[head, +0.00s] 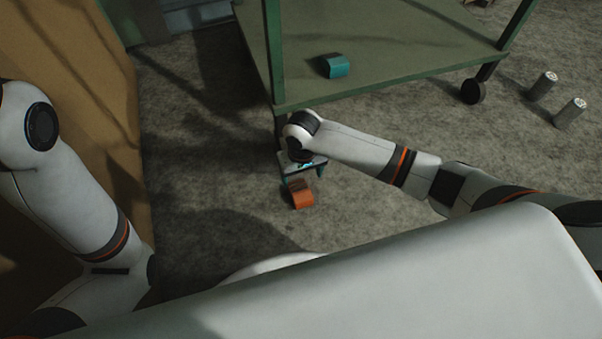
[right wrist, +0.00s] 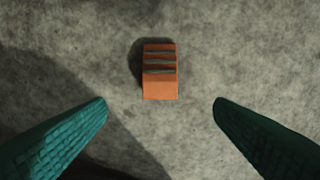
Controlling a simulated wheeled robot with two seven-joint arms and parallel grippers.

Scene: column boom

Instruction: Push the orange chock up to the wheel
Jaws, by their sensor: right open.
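The orange chock (head: 301,194) lies on the grey floor in front of the green cart. It has dark ridges on its sloped top, and in the right wrist view the chock (right wrist: 160,72) lies ahead, between the lines of the two fingers. My right gripper (head: 305,176) is above the floor close to the chock, pointing down. Its teal fingers (right wrist: 160,108) are wide apart with nothing between them. One cart wheel (head: 473,91) shows at the right; the wheel near the closer corner is hidden behind my right arm. My left arm shows at the left, but its gripper is out of view.
The green cart (head: 400,50) has a low shelf with a teal block (head: 335,66) on it. Two grey cylinders (head: 543,86) (head: 570,113) stand on the floor at the right. A brown panel (head: 75,100) is at the left. The floor around the chock is clear.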

